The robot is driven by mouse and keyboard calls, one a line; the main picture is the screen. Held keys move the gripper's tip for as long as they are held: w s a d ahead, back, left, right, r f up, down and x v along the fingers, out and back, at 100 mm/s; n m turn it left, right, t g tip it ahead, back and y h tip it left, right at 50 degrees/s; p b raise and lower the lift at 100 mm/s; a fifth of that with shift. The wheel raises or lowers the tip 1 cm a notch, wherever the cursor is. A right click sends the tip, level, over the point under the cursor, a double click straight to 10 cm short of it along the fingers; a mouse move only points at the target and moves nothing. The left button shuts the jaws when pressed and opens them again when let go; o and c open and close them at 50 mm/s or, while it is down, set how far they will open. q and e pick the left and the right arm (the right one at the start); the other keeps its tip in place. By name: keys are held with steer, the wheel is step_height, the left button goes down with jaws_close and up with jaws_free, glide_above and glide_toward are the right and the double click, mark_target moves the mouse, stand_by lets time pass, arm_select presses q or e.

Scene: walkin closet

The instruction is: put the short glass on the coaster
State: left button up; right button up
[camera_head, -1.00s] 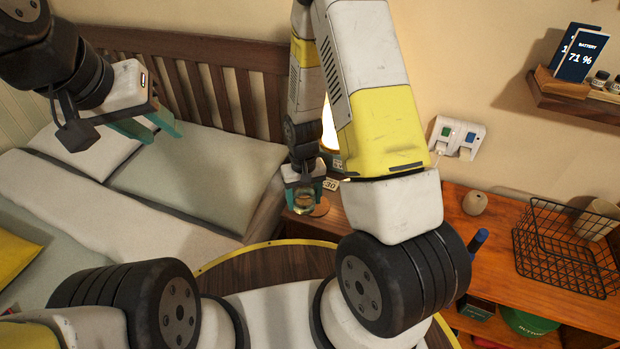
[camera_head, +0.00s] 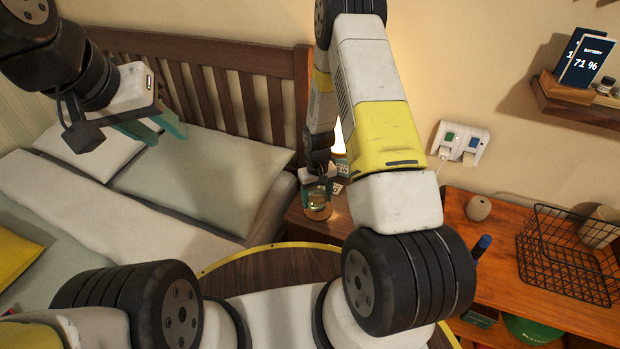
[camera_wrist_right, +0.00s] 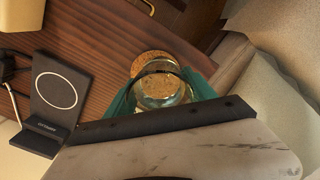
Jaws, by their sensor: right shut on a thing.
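The short glass (camera_head: 317,210) is clear and held upright or nearly so between the teal fingers of my right gripper (camera_head: 317,190). In the right wrist view the right gripper (camera_wrist_right: 160,95) is shut around the glass (camera_wrist_right: 162,88). The round, cork-brown coaster (camera_wrist_right: 150,60) shows behind and through the glass there, so the glass overlaps it. I cannot tell whether the glass touches it. In the head view the glass and gripper hide most of the coaster. My left gripper (camera_head: 150,130) is open and empty above the bed.
The wooden nightstand (camera_wrist_right: 90,38) carries a black charging stand (camera_wrist_right: 58,92) near the glass. A lit lamp (camera_head: 338,138) stands behind my right arm. The bed (camera_head: 190,190) lies to the left. An orange wooden shelf unit (camera_head: 500,265) with a wire basket (camera_head: 570,255) is at right.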

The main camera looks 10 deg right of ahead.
mark_target(318, 201)
steer(key=shift+w+d+f, duration=0.1)
steer(key=shift+w+d, duration=0.3)
steer(key=shift+w, duration=0.4)
steer(key=shift+f, duration=1.75)
steer(key=shift+f, duration=0.15)
steer(key=o, duration=1.7)
